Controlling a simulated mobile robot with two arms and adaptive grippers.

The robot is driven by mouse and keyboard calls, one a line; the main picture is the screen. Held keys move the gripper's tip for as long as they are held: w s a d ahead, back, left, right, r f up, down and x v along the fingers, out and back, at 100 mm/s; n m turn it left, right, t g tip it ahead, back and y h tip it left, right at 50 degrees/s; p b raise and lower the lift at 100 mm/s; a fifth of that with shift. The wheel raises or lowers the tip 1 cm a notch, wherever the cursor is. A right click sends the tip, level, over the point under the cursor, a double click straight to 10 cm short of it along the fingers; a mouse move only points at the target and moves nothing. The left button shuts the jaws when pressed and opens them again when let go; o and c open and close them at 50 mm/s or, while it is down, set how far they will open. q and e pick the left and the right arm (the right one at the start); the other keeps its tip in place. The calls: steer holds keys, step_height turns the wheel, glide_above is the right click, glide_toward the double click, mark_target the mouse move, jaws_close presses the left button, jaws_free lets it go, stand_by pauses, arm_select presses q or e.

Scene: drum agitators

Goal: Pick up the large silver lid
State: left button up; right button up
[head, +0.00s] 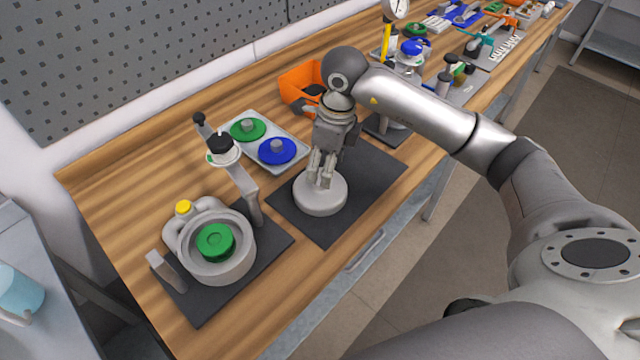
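The large silver lid (320,203) is a round, pale grey disc lying flat on a black mat in the middle of the bench. My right gripper (321,184) points down from above, with its fingertips at the middle of the lid's top. The fingers hide the lid's centre, so I cannot tell whether they are closed on a knob there or only around it. The lid appears to rest on the mat. My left gripper is not in view.
A grey drum (219,272) with a green disc inside and an upright lever arm (243,185) stands at the left. A tray (292,128) with green and blue lids and an orange bin (297,84) lie behind. Bare mat (372,178) shows right of the lid.

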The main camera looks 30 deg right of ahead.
steer(key=f, duration=0.1)
steer(key=f+p, duration=0.1)
steer(key=f, duration=0.1)
steer(key=f+p, duration=0.1)
steer(key=shift+w+a+f, duration=0.15)
steer(key=shift+a, duration=0.25)
steer(key=shift+w+f, duration=0.15)
steer(key=shift+f, duration=0.15)
steer(key=c, duration=0.9)
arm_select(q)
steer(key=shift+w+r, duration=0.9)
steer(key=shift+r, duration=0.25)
arm_select(e)
jaws_close()
steer(key=shift+r, duration=0.1)
